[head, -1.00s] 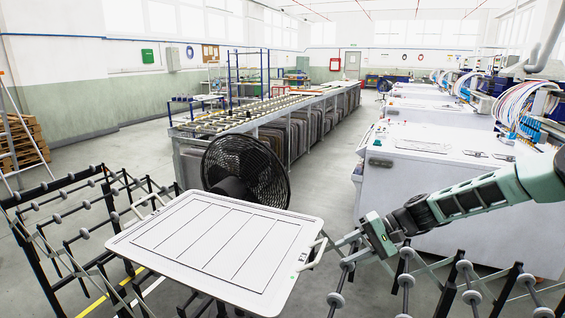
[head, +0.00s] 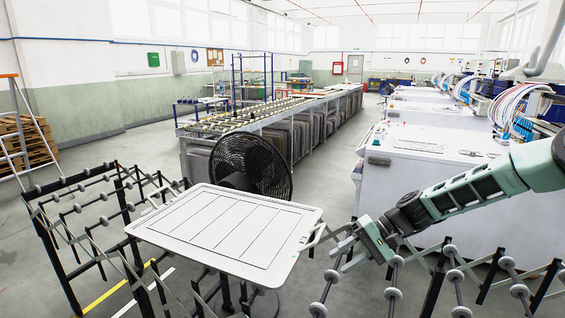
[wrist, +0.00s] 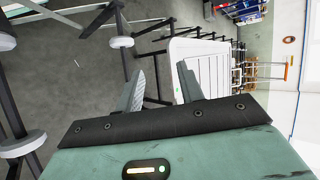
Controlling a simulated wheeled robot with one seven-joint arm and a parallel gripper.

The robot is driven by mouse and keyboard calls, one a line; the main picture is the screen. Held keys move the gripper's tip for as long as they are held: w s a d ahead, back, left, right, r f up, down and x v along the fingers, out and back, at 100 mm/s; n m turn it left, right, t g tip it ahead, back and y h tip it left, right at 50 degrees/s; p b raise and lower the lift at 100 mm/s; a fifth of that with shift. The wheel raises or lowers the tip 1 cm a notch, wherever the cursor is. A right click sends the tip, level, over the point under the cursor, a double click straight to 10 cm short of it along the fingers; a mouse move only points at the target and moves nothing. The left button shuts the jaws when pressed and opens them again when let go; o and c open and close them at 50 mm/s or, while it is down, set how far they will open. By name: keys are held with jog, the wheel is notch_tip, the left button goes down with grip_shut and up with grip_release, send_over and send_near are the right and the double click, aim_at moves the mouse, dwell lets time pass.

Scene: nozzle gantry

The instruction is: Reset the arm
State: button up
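My gripper (head: 338,243) is at the right end of a white flat panel (head: 282,208) with dark lines across its top. Its two fingers (wrist: 160,82) stand apart in the wrist view, with nothing seen held between them. The panel's right handle (head: 317,237) is just left of the fingertips in the head view; I cannot tell whether they touch. The panel also shows beyond the fingers in the wrist view (wrist: 177,51). My arm reaches in from the right, bent downward to the left.
Roller racks stand left (head: 72,209) and below right (head: 449,252). A black fan (head: 262,165) is behind the panel. A long conveyor table (head: 262,113) runs back from there. White machine cabinets (head: 425,190) stand behind my arm. Open floor (head: 325,170) lies between conveyor and cabinets.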

jog(key=s+a+r+n+g+h, duration=0.25)
jog(key=s+a, duration=0.25)
jog(key=s, duration=0.4)
jog(key=s+d+r+n+t+h, duration=0.1)
jog(key=s+r+n+t+h, duration=0.1)
jog(key=s, duration=1.1)
jog(key=s+d+r+n+t+h, duration=0.2)
jog(key=s+r+n+h, duration=0.2)
jog(key=s+r, duration=0.3)
jog(key=s+h, duration=0.1)
jog(key=s, duration=0.4)
jog(key=shift+s+d+r+n+h, duration=0.15)
jog(key=shift+s+d+n+h, duration=0.15)
jog(key=shift+s+n+h, duration=0.05)
